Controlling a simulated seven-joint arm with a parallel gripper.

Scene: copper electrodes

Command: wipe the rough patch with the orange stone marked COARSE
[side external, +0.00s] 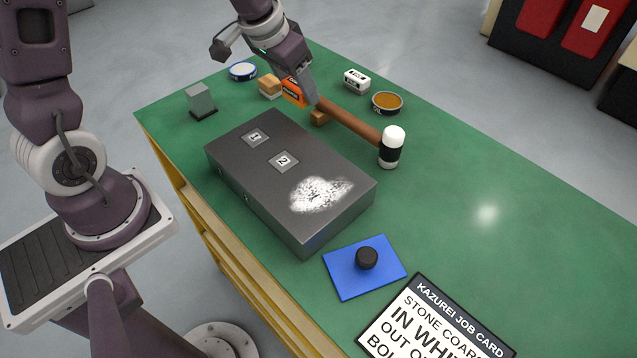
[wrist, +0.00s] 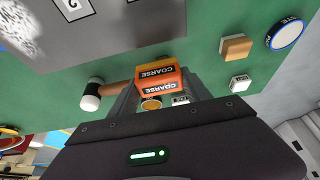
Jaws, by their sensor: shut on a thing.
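The orange stone (side external: 292,91) is held between the fingers of my gripper (side external: 304,97), towards the back of the green bench. In the wrist view the stone (wrist: 160,76) shows the word COARSE on two faces, and my gripper (wrist: 158,92) is shut on it. The rough patch (side external: 318,194) is a speckled white area on top of a dark grey block (side external: 236,183), at its near right end. The patch also shows at the top left corner of the wrist view (wrist: 18,28). The stone is apart from the patch, off beyond the block's far side.
A mallet (side external: 350,124) lies just right of my gripper, between block and tins. A white FINE stone (side external: 357,80), an amber tin (side external: 387,102), a tan block (side external: 269,86) and a grey block (side external: 201,101) stand nearby. A black knob (side external: 367,258) sits on a blue mat.

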